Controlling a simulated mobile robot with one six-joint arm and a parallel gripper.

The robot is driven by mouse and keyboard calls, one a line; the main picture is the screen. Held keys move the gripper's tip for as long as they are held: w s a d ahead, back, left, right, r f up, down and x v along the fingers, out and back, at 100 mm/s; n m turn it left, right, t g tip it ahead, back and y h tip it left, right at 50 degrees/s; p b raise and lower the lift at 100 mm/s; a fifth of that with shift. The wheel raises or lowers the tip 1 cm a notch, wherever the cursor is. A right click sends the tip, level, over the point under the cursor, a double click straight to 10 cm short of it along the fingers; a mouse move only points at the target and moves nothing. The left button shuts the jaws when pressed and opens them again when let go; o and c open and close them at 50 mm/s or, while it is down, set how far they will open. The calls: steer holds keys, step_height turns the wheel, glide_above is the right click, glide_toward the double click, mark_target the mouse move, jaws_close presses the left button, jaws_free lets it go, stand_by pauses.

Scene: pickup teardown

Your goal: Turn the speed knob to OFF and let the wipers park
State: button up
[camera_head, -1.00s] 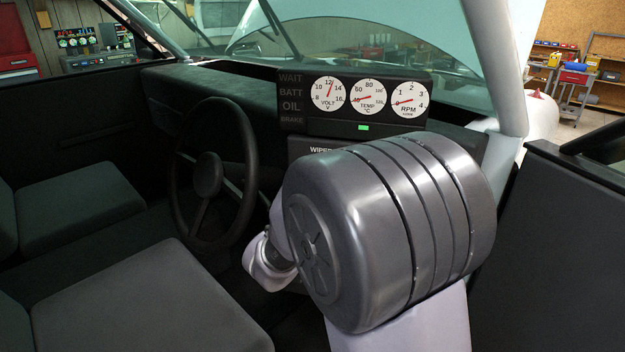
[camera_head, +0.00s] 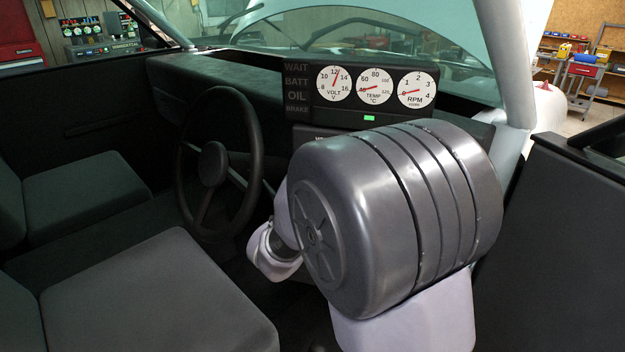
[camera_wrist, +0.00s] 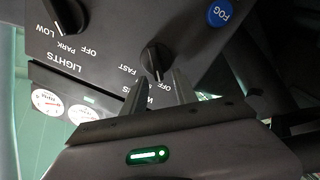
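In the wrist view the black speed knob (camera_wrist: 157,60) stands on the dark switch panel, with OFF and FAST lettered near it and a pale mark toward the lower edge of its face. My gripper (camera_wrist: 157,85) is open, its two grey fingers apart with the tips near the knob, one on each side. I cannot tell whether they touch it. In the head view my arm hides the knob and gripper. Dark wipers (camera_head: 243,18) show across the windshield, away from its lower edge.
A second knob for LIGHTS (camera_wrist: 66,14) and a blue FOG button (camera_wrist: 220,13) flank the speed knob. The steering wheel (camera_head: 252,190) stands left of my arm. The gauge cluster (camera_head: 335,118) is above it, and seats (camera_head: 150,295) fill the lower left.

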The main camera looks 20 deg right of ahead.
steer(key=p+v, duration=0.1)
steer(key=v, duration=1.6)
steer(key=shift+s+a, duration=0.1)
steer(key=s+a+m+g+y+b, duration=0.1)
steer(key=a+m+y, duration=0.2)
steer(key=a+y, duration=0.8)
steer(key=s+d+f+g+y, duration=0.1)
steer(key=s+f+g, duration=0.2)
steer(key=s, duration=0.5)
steer(key=s+d+f+m+g+y, duration=0.1)
steer(key=s+d+f+g, duration=0.1)
steer(key=s, duration=0.7)
steer(key=shift+s+d+f+m+g+y+b, duration=0.35)
steer(key=shift+f+g, duration=0.25)
steer(key=shift+g, duration=0.4)
steer(key=shift+w+a, duration=0.1)
